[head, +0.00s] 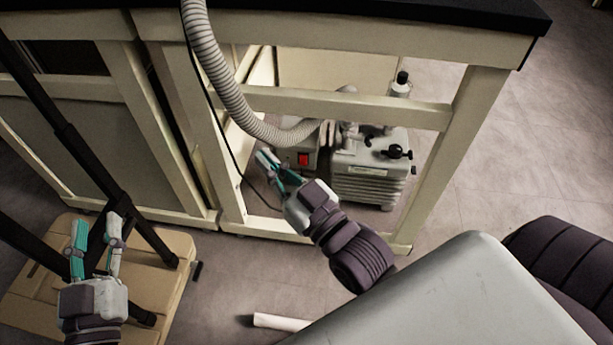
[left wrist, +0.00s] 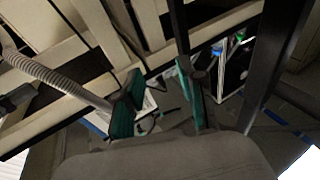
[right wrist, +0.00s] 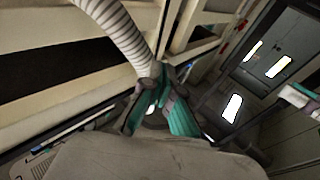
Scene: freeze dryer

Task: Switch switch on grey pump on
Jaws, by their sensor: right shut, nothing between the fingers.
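The grey pump (head: 370,165) stands on the floor inside the open frame of the bench. Its red switch (head: 303,159) is on the pump's left end, facing out; whether it is on or off is too small to tell. My right gripper (head: 266,158) is shut and empty, just left of the red switch, with a gap seen between them. In the right wrist view its fingers (right wrist: 160,85) meet below the hose, and the switch is not visible there. My left gripper (head: 97,232) is open and empty, far to the left of the pump; its spread fingers also show in the left wrist view (left wrist: 160,85).
A ribbed grey hose (head: 232,95) hangs from above and curves down to the pump. A thin black cable runs beside it. Cream bench posts and rails (head: 350,108) surround the pump. A white tube (head: 280,322) lies on the open floor in front.

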